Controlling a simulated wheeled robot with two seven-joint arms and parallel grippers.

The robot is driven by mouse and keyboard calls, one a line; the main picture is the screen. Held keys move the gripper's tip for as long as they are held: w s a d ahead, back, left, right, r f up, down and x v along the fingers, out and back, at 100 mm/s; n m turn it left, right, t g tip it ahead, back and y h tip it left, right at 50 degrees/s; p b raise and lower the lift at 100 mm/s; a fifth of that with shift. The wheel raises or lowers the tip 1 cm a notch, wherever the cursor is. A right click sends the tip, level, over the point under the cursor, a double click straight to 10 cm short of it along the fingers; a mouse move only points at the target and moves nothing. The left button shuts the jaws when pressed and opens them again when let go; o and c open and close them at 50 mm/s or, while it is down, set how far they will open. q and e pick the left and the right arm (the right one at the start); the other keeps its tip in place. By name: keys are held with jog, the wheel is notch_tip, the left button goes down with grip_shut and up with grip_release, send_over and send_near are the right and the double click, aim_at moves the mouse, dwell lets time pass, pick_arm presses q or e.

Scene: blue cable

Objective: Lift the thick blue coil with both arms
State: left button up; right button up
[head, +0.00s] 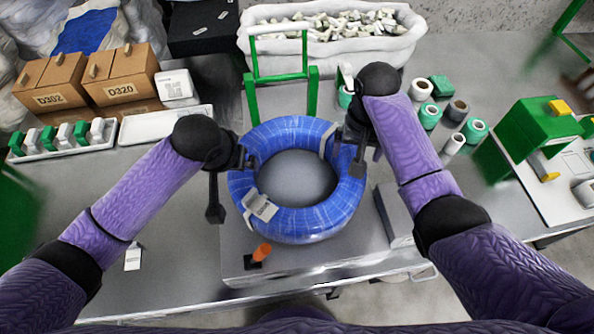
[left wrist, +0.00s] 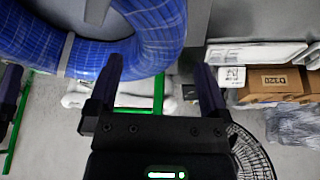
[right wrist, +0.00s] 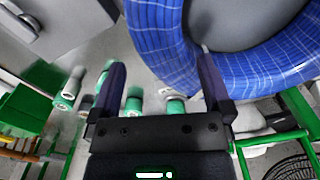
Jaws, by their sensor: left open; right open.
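My left gripper (head: 246,160) is open at the coil's left side. My right gripper (head: 352,150) is open at the coil's upper right side. In the right wrist view the coil (right wrist: 165,45) runs close to the right finger; contact is unclear.
A green frame (head: 281,76) stands behind the coil, before a white bin (head: 420,30) of small parts. Cardboard boxes (head: 50,82) stand at the back left. Green and white spools (head: 430,115) and a green machine (head: 535,135) stand right. An orange-topped piece (head: 261,252) is in front.

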pick_arm(q)
jog(key=x, duration=0.7)
jog(key=shift+w+f, duration=0.15)
jog(key=shift+f, duration=0.05)
pick_arm(e)
notch_tip(320, 180, down, 8)
jog(key=shift+r, duration=0.25)
pick_arm(q)
jog(key=c, duration=1.3)
pick_arm(e)
jog(key=c, duration=1.3)
pick_arm(q)
grip_shut()
pick_arm(e)
grip_shut()
jog(key=shift+r, duration=0.1)
